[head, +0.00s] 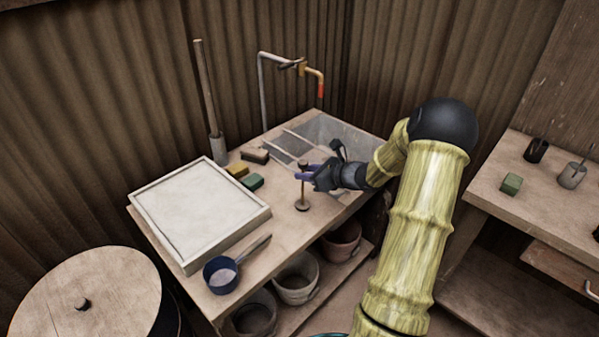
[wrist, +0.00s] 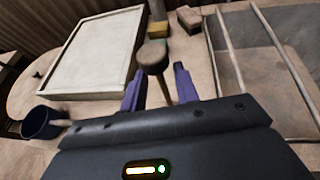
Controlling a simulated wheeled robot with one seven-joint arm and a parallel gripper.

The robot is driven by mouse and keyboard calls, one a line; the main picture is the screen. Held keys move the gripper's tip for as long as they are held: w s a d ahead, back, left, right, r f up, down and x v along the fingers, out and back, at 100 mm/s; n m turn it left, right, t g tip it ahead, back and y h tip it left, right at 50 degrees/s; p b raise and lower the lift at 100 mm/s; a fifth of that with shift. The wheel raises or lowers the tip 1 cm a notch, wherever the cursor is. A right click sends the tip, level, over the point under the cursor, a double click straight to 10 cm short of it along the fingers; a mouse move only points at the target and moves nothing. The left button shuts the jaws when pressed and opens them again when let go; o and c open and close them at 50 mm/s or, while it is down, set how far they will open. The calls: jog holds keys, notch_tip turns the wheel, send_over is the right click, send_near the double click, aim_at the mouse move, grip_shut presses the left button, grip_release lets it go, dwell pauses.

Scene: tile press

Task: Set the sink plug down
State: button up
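The sink plug (head: 302,206) has a dark round base, a thin upright stem and a brown knob on top. It stands upright on the worktop, its base appearing to rest on the wood, left of the sink (head: 340,135). My gripper (head: 304,172) has purple fingers level with the upper stem. In the wrist view the knob (wrist: 153,57) is above and between the fingertips (wrist: 160,75). The fingers are apart, with a gap visible beside the stem, so the gripper is open around it. The plug's base is hidden in the wrist view.
A framed white board (head: 200,210) lies on the left of the worktop. A blue pan (head: 221,274) sits at the front edge. Yellow (head: 237,171), green (head: 252,182) and brown (head: 255,155) blocks lie behind the plug. The tap (head: 318,80) rises at the back.

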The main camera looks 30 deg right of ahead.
jog(key=v, duration=0.8)
jog(key=shift+s, duration=0.25)
jog(key=shift+d+r, duration=0.1)
jog(key=shift+r, duration=0.05)
jog(key=s+a+f+n+g, duration=0.1)
jog(key=s+a+n+g, duration=0.25)
jog(key=a+n, duration=0.35)
jog(key=s+a+f+n+g, duration=0.2)
jog(key=s+a+n+g, duration=0.15)
jog(key=a, duration=0.55)
jog(key=s+a+r+n+g+h, duration=0.1)
jog(key=s+a+n+h, duration=0.2)
jog(key=n, duration=0.7)
jog(key=s+a+r+n+g+h, duration=0.1)
jog(key=s+a+n+h, duration=0.2)
jog(key=s+n, duration=0.4)
jog(key=n, duration=0.2)
jog(key=shift+s+a+r+n, duration=0.3)
jog(key=shift+s+r+n, duration=0.05)
jog(key=shift+s, duration=0.05)
jog(key=shift+w, duration=0.1)
